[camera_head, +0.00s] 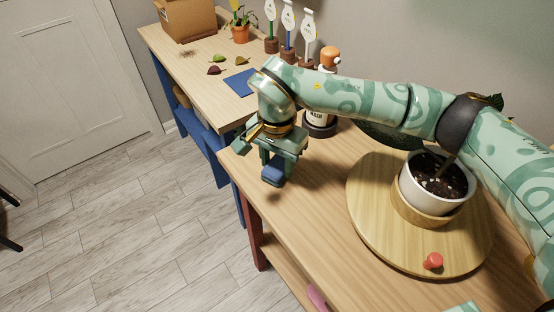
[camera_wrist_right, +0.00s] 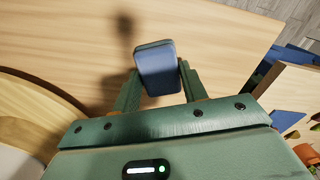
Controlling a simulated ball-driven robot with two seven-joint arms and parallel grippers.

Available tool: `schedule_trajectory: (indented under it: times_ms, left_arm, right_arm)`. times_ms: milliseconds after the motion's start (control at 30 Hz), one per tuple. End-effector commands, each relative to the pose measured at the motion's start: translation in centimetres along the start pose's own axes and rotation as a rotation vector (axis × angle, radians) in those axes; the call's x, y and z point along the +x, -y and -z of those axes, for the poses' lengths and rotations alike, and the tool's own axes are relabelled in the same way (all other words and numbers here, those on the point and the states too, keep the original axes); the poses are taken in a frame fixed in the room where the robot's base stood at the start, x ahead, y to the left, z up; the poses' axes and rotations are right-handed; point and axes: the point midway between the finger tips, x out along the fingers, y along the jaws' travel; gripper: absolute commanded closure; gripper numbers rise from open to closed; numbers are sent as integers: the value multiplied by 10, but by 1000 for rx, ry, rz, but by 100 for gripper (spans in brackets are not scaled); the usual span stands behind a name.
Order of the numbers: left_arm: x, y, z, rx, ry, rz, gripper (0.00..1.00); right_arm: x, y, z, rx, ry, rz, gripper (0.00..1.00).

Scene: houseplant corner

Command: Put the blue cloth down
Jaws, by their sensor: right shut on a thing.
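My right gripper (camera_head: 273,168) is shut on the blue cloth (camera_head: 272,175), which looks like a small folded pad. It hangs below the fingers over the near wooden table (camera_head: 300,215), close to its left edge. In the right wrist view the cloth (camera_wrist_right: 157,66) sits between the two fingers (camera_wrist_right: 155,88), and a shadow falls on the wood apart from it, so it appears to be held above the top. My left gripper is not in view.
A round wooden board (camera_head: 375,240) carries a white pot (camera_head: 412,193) and a red knob (camera_head: 433,261). A bottle with an orange top (camera_head: 329,58) stands behind my arm. The far table holds a flat blue square (camera_head: 240,83), leaves (camera_head: 216,70) and a cardboard box (camera_head: 186,18). The near table's front left is clear.

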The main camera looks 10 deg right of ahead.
Motion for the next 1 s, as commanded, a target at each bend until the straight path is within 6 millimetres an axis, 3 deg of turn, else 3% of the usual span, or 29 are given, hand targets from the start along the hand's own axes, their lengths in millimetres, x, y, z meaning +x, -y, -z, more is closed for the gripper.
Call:
schedule_trajectory:
  times_ms: [33,67,133,467,567,900,1000]
  left_arm:
    - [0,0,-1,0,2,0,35]
    - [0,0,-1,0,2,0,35]
    - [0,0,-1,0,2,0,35]
    - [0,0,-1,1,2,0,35]
    - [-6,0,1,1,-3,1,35]
    - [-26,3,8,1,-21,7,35]
    - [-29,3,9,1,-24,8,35]
  right_arm:
    - [2,0,0,1,0,-1,79]
    - [2,0,0,1,0,-1,52]
    - [2,0,0,1,0,-1,36]
    - [-2,0,0,1,0,1,36]
    - [-18,0,1,0,-3,3,36]
    - [-97,0,1,1,-5,4,36]
    - [-111,0,1,2,-3,2,36]
